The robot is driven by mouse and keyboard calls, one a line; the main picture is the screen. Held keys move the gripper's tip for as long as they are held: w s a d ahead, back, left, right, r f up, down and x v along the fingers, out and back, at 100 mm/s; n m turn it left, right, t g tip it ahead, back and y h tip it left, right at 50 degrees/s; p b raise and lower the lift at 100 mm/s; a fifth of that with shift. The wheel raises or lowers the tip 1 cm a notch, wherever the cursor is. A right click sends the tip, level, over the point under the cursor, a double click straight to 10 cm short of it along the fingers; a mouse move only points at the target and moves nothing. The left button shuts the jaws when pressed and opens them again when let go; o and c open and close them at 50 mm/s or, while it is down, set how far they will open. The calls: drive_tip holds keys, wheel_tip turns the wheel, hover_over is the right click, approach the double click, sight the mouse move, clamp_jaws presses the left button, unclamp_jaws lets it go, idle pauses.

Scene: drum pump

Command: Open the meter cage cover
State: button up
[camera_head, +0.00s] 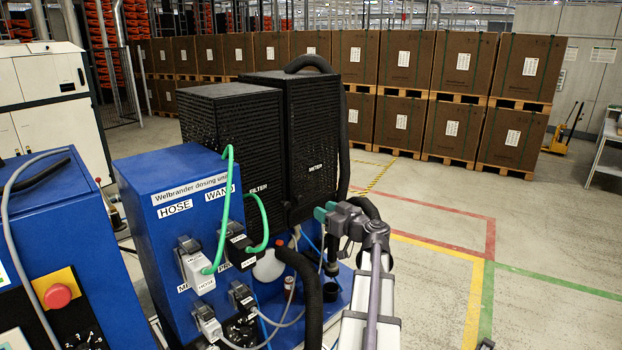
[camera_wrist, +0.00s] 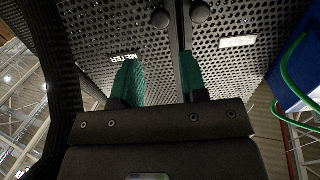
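The meter cage is a tall black perforated box with a METER label; its cover (camera_head: 312,130) stands upright and closed on the blue dosing unit. In the wrist view, the perforated face (camera_wrist: 95,25) and its label appear upside down, with a round black knob (camera_wrist: 160,18) near the cage's edge. My gripper (camera_head: 325,212) is in front of the lower part of the cage. Its two green fingers (camera_wrist: 160,78) are apart with nothing visible between them. The knob shows beyond the gap; I cannot tell the distance to the face.
The black FILTER cage (camera_head: 232,125) stands beside the meter cage, with its own knob (camera_wrist: 200,12). A thick black hose (camera_head: 343,130) runs along the meter cage's right side. Green hoses (camera_head: 226,205) loop in front of the blue unit (camera_head: 165,200). Open floor lies to the right.

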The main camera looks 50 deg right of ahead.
sight(301, 199)
drive_tip(key=w, duration=1.1)
drive_tip(key=shift+d, duration=0.4)
clamp_jaws()
